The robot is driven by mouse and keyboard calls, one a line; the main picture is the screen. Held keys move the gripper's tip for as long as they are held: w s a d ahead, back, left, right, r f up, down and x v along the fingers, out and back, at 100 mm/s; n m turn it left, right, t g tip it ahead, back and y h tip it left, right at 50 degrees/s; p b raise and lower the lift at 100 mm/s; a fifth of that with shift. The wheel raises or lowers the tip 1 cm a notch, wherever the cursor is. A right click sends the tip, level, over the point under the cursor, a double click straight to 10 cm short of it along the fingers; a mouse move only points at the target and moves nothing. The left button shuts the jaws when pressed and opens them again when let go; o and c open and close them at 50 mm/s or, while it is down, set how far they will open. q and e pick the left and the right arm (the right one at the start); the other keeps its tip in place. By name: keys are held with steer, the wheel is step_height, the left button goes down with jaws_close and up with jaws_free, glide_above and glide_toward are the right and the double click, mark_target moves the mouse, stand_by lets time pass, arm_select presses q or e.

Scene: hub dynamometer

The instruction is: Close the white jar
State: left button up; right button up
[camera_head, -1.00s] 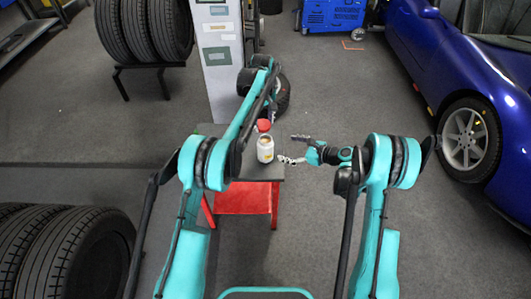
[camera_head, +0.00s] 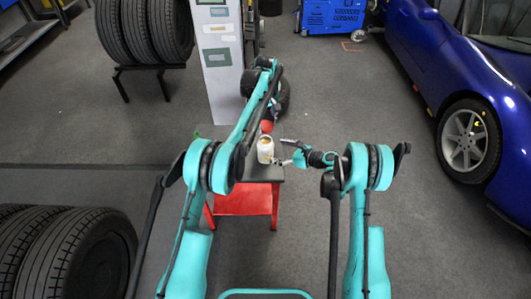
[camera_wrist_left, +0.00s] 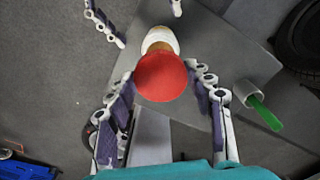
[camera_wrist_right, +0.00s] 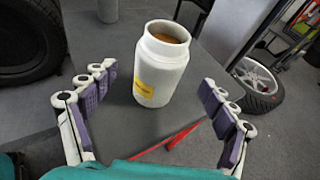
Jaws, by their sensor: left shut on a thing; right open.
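The white jar (camera_head: 265,152) stands upright and open on a small grey-topped table (camera_head: 272,173). In the right wrist view the jar (camera_wrist_right: 160,75) shows a yellow label and brown contents inside its open mouth. My left gripper (camera_wrist_left: 164,82) is shut on the red lid (camera_wrist_left: 162,77), which also shows in the head view (camera_head: 267,127). The lid is apart from the jar and hides part of it in the left wrist view. My right gripper (camera_wrist_right: 158,80) is open, its fingers on either side of the jar, with gaps visible between them and it.
A grey cylinder (camera_wrist_left: 246,92) with a green piece (camera_wrist_left: 265,114) stands on the table. The table has a red lower part (camera_head: 243,202). Tyres (camera_head: 70,258), a blue car (camera_head: 440,80) and a blue machine (camera_head: 331,14) stand around; grey floor lies between.

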steer(key=shift+x, duration=3.2)
steer(key=c, duration=1.8)
arm_select(q)
glide_above(266, 143)
steer(key=shift+f, duration=2.45)
